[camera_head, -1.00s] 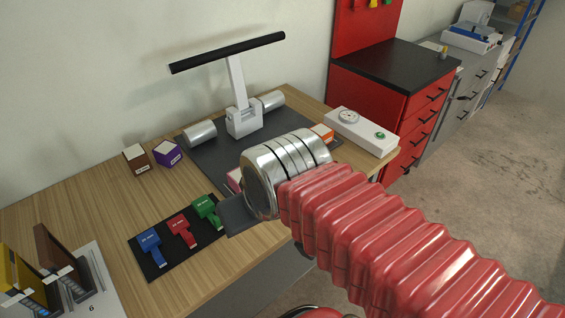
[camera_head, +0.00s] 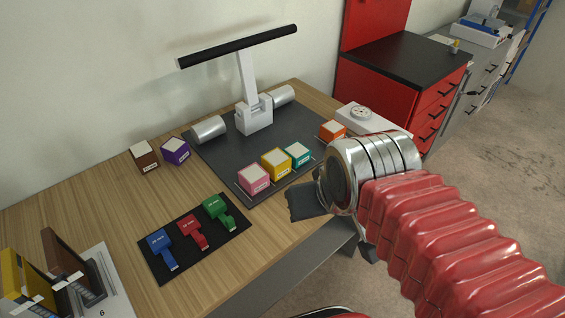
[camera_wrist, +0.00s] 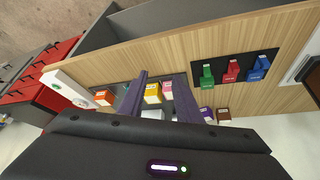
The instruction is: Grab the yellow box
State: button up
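The yellow box (camera_head: 276,164) has a pale top and stands on the dark mat between the pink box (camera_head: 254,179) and the teal box (camera_head: 298,154). My gripper (camera_head: 338,226) is open and empty, to the right of and nearer than the box row, apart from it. In the wrist view the yellow box (camera_wrist: 153,93) and the pink box (camera_wrist: 168,89) appear between the two dark fingers of my gripper (camera_wrist: 161,88). The left finger partly hides the teal box there.
An orange box (camera_head: 332,131) stands right of the row. A brown box (camera_head: 146,155) and a purple box (camera_head: 175,151) stand at the back left. A white lamp-like stand (camera_head: 253,115) rises behind the row. A dark tray (camera_head: 184,256) with coloured pieces lies in front left.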

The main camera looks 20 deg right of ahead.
aim_at(275, 173)
jog(key=z, duration=0.05)
jog(key=k, duration=0.5)
jog(key=u, duration=0.95)
jog(key=i, duration=0.7)
jog(key=z, duration=0.1)
